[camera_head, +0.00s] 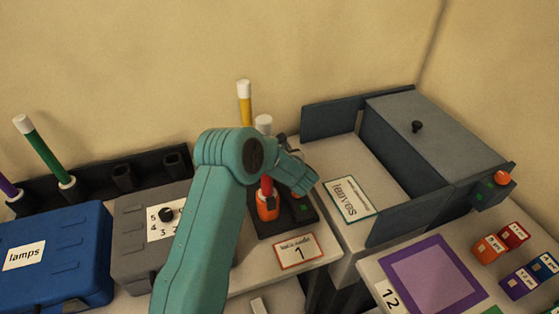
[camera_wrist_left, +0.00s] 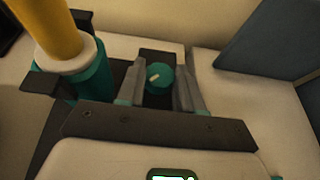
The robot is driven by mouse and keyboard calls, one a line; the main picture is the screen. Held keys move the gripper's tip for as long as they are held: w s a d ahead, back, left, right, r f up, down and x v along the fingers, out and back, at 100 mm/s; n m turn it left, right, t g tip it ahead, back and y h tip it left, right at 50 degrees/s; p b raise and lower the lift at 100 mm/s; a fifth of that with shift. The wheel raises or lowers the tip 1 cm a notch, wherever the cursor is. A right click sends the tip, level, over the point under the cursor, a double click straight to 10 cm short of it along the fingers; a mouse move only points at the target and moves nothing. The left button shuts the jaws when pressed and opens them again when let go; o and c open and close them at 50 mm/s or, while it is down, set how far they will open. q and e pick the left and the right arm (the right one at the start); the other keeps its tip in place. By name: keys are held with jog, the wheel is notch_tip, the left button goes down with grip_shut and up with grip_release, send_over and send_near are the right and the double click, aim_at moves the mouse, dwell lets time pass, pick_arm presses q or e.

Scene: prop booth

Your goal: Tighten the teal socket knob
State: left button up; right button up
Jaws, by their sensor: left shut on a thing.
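The teal knob (camera_wrist_left: 155,82), round with a pale pointer mark, sits between the two grey fingers of my left gripper (camera_wrist_left: 161,70) in the left wrist view. The gripper is shut on it. The teal socket (camera_wrist_left: 92,82) with a white collar stands just left of the fingers, and a yellow wand (camera_wrist_left: 48,28) is in it. In the head view my left gripper (camera_head: 305,180) is beyond the orange socket (camera_head: 267,205); the teal knob is hidden there by my arm. The yellow wand (camera_head: 245,105) shows its white cap above my arm. My right gripper is in neither view.
A red wand stands in the orange socket close beside my gripper. A grey case (camera_head: 135,225) and blue case (camera_head: 60,275) are at left.

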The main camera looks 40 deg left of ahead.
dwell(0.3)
pick_arm(q)
jog(key=o, duration=1)
jog(key=shift+o, duration=0.2)
jog(key=shift+s+d+r, duration=0.1)
jog(key=shift+s+d, duration=0.05)
jog(key=shift+d, duration=0.2)
jog(key=b+v, duration=0.3)
jog(key=v, duration=1.2)
jog(key=shift+s+d+r, duration=0.1)
jog(key=shift+s+r, duration=0.05)
jog(key=shift+s, duration=0.1)
